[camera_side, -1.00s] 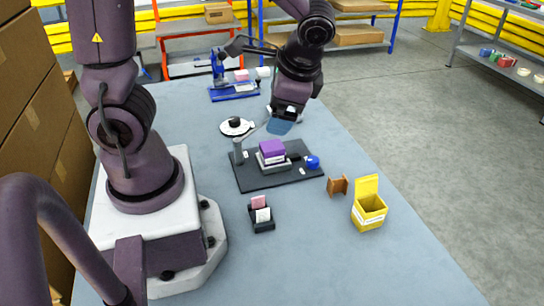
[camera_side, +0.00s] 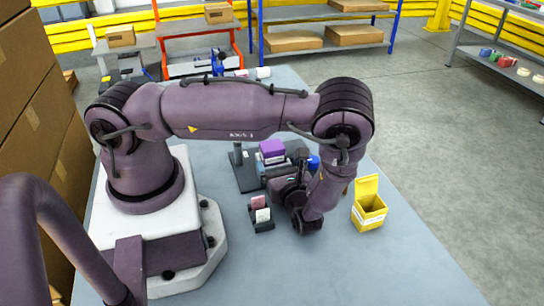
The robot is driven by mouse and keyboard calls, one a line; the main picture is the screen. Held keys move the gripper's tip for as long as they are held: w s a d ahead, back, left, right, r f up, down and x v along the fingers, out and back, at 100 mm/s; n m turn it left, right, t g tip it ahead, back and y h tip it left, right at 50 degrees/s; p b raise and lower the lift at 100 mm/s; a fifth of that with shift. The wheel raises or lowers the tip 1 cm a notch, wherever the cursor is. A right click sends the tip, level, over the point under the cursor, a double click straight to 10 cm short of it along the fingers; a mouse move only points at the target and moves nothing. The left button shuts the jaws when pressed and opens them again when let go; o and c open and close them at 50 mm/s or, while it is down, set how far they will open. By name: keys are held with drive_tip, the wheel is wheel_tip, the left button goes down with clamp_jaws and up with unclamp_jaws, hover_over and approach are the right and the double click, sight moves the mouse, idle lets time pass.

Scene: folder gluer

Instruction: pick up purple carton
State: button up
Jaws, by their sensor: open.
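The purple carton (camera_side: 271,148) sits on a small raised stand on the dark base plate (camera_side: 245,178), in the middle of the table. Its top and upper part show, while the lower front is covered by my gripper. My gripper (camera_side: 272,170) is open, low on the near side of the carton and close to it. The wrist and forearm hide much of the gripper, so I cannot tell whether the fingers touch the carton or stand.
A small holder with cards (camera_side: 261,214) stands just left of my wrist. A yellow open box (camera_side: 368,206) is at the right. The table's near right is clear.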

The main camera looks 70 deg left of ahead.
sight(271, 144)
drive_tip(key=a, duration=0.7)
drive_tip(key=shift+w+a, duration=0.1)
drive_tip(key=shift+a, duration=0.15)
drive_tip(key=shift+r, duration=0.1)
drive_tip(key=c, duration=1)
